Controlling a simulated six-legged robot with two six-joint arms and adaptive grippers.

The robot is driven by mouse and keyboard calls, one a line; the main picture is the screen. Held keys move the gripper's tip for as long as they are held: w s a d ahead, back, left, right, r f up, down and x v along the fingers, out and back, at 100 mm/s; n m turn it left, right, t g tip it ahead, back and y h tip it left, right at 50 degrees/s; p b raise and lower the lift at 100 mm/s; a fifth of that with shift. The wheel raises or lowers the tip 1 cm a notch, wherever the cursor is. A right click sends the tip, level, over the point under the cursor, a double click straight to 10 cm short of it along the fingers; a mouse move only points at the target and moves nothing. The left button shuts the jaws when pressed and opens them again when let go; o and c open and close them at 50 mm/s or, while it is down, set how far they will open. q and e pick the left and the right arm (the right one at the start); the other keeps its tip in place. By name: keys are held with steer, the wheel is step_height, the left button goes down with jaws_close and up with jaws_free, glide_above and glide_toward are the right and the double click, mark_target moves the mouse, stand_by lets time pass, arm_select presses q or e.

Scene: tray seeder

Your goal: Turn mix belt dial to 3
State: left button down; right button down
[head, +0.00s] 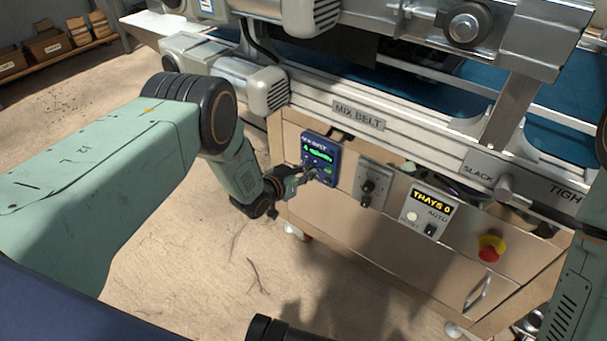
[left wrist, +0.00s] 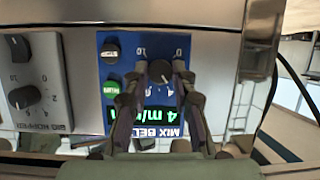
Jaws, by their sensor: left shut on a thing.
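The mix belt panel (head: 318,146) is a blue box on the front of the machine, with a green display reading about 4 m/min. In the left wrist view the panel (left wrist: 145,45) is upside down, and its dark round dial (left wrist: 160,71) sits between my fingers. My left gripper (head: 314,174) is shut on this dial; the gripper also shows in the wrist view (left wrist: 158,80). The fingers hide part of the dial's scale, so the exact pointer setting cannot be read.
A grey panel with two black knobs (head: 370,186) sits right of the blue panel. Beyond it are a tray counter panel (head: 426,211) and a red emergency stop (head: 490,250). The metal conveyor rail (head: 405,132) runs above. The floor in front is clear.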

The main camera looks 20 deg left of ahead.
arm_select(q)
steer(key=shift+w+a+n+h+b, duration=0.1)
steer(key=shift+n+h+b, duration=0.7)
steer(key=shift+n+b, duration=0.25)
steer(key=shift+g, duration=0.3)
steer(key=c, duration=1.1)
jaws_free()
steer(key=v, duration=1.2)
